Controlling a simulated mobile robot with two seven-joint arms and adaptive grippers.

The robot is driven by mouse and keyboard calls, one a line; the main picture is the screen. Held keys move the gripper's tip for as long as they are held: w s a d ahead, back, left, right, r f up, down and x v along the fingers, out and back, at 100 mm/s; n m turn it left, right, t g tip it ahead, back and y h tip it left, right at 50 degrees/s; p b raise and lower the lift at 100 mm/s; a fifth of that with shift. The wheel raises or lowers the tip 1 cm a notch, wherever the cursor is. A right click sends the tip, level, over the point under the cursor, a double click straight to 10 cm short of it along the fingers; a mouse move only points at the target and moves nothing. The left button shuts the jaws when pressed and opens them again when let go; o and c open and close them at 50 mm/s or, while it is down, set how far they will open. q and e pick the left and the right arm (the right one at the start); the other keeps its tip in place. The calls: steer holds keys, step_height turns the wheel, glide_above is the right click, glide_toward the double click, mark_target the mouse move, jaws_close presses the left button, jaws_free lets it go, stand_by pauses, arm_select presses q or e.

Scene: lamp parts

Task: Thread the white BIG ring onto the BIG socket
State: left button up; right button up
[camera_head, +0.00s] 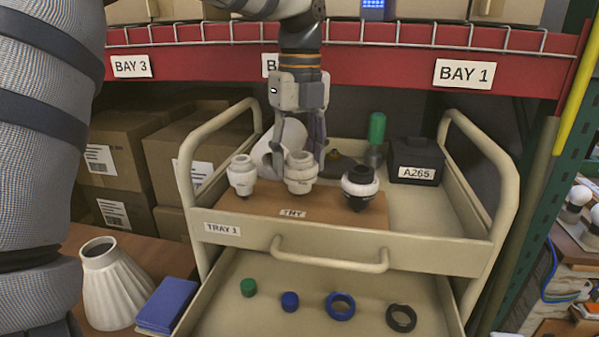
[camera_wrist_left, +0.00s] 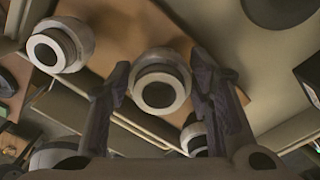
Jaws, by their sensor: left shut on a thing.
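Three sockets stand in a row on a brown board (camera_head: 225,205) in the upper tray. The left one (camera_head: 242,176) is white, the middle one (camera_head: 299,173) is white, and the right one (camera_head: 360,188) is black with a pale band. My left gripper (camera_head: 300,160) points down at the middle socket. In the left wrist view its fingers (camera_wrist_left: 158,88) flank a round white part (camera_wrist_left: 178,68) with a dark centre, shut on what looks like the white ring. I cannot tell whether that ring is seated on the socket or just above it. My right gripper is not in view.
Behind the board are a white curved piece (camera_head: 264,153), a green-topped bottle (camera_head: 376,135) and a black box (camera_head: 415,174). The drawer below holds green and blue caps, a blue ring (camera_head: 340,306) and a black ring (camera_head: 401,318). The cart's raised side rails flank the tray.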

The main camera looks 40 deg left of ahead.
arm_select(q)
steer(key=shift+s+f, duration=0.1)
steer(key=shift+f, duration=0.2)
steer(key=m, duration=0.4)
steer(key=shift+d+m, duration=0.2)
steer(key=shift+m, duration=0.1)
steer(key=m, duration=0.3)
steer(key=shift+w+d, duration=0.1)
steer(key=shift+w, duration=0.15)
steer(key=o, duration=0.9)
steer(key=shift+f+m, duration=0.1)
steer(key=shift+m, duration=0.7)
steer(key=o, duration=0.5)
steer(key=shift+c, duration=0.2)
steer(key=shift+r, duration=0.2)
step_height(320, 180, up, 12)
steer(key=shift+w+d, duration=0.25)
